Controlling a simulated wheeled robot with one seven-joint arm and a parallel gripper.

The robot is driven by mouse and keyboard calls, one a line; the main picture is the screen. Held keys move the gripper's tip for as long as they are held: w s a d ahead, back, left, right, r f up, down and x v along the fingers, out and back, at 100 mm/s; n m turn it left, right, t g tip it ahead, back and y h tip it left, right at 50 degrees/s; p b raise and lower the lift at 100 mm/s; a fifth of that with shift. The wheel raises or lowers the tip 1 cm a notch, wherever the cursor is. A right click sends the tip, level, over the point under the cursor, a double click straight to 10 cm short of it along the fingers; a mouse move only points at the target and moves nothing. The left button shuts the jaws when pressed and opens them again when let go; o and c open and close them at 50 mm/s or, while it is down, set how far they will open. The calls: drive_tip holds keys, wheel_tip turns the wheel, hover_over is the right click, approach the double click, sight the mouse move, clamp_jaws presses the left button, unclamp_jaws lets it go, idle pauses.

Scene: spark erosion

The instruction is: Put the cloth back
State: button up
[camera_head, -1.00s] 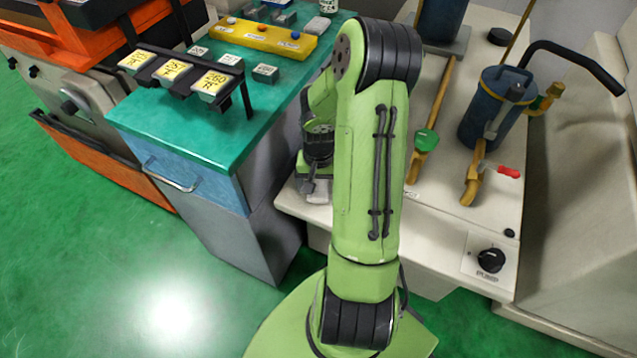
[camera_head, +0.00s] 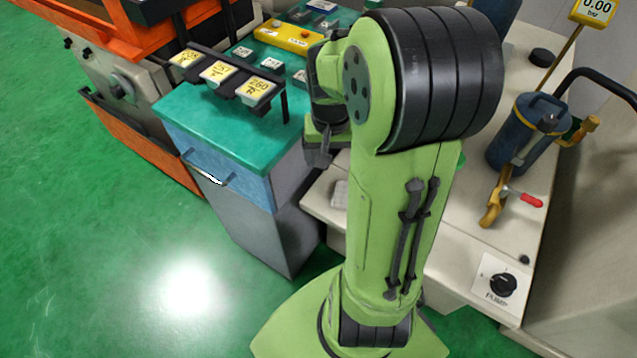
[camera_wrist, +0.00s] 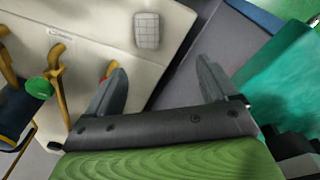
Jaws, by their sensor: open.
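A small pale cloth with a grid pattern (camera_wrist: 147,30) lies flat near the edge of the cream machine top in the wrist view. In the head view the cloth (camera_head: 339,195) shows partly, left of my arm, with the rest hidden behind it. My gripper (camera_wrist: 162,72) is open and empty, its two fingers spread, with the cloth beyond the fingertips and apart from them. In the head view my gripper (camera_head: 319,158) is above the gap between the teal-topped cabinet and the machine top, partly hidden by my arm.
The teal cabinet (camera_head: 215,125) carries a rack of labelled boxes (camera_head: 222,72) and a yellow block (camera_head: 288,36). On the cream top (camera_head: 440,262) stand a blue canister (camera_head: 520,130) and a red-handled clamp (camera_head: 525,198). Dark floor shows between cabinet and machine.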

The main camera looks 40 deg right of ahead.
drive_tip(key=s+a+r+n+t, duration=0.2)
drive_tip(key=s+a+r+n, duration=0.1)
drive_tip(key=s+a+r, duration=0.2)
drive_tip(key=s+a+r+n+t+y, duration=0.1)
drive_tip(key=s+a+r+n, duration=0.3)
drive_tip(key=a, duration=0.6)
wheel_tip(320, 180, up, 2)
drive_tip(key=shift+s+a+r+t, duration=0.15)
drive_tip(key=shift+s+t, duration=0.75)
drive_tip(key=shift+s, duration=0.3)
wheel_tip(320, 180, up, 10)
drive_tip(key=p, duration=0.9)
drive_tip(key=shift+p, duration=0.4)
